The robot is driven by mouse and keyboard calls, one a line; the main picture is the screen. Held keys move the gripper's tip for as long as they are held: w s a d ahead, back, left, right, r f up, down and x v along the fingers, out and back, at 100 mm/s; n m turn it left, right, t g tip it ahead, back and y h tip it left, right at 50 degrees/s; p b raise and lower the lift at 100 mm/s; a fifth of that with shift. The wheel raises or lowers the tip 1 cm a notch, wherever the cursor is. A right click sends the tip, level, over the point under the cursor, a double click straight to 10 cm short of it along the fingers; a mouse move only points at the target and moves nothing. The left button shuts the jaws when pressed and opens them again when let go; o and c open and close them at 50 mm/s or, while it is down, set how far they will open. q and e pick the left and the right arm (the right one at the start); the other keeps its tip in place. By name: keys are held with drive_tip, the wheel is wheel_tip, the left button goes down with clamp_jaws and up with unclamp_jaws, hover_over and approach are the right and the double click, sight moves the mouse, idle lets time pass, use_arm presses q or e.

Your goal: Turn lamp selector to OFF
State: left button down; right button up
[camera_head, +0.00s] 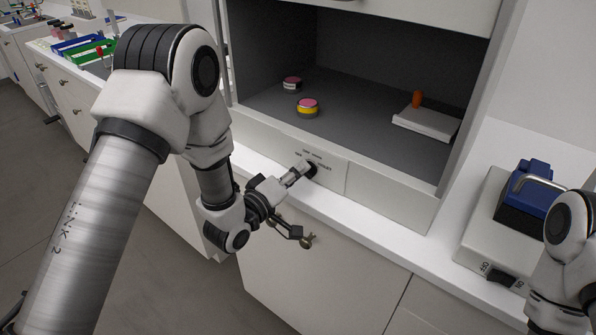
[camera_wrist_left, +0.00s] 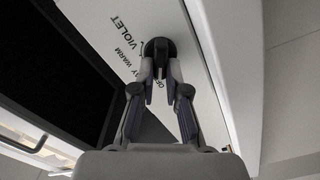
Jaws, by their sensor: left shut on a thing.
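The lamp selector (camera_head: 312,171) is a small dark knob on the white front panel below the open cabinet. It shows in the left wrist view as a round black knob (camera_wrist_left: 158,47), with printed labels beside it reading OFF, DAY WARM and VIOLET. My left gripper (camera_head: 302,168) reaches the panel from the left and is shut on the knob. In the left wrist view the fingertips (camera_wrist_left: 160,72) close on the knob's near part. Which label the knob points at I cannot tell. My right gripper is out of view; part of my right arm shows at lower right.
Inside the cabinet stand a pink-lidded jar with a yellow band (camera_head: 308,107), another pink-lidded jar (camera_head: 292,83) and a white slab (camera_head: 427,123) with an orange object (camera_head: 417,98) by it. A blue-topped device (camera_head: 530,195) stands on the right counter.

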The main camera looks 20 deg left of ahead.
use_arm(q)
drive_tip(key=shift+r, duration=0.1)
idle(0.3)
drive_tip(key=c, duration=1.2)
unclamp_jaws()
drive_tip(key=v, duration=1.2)
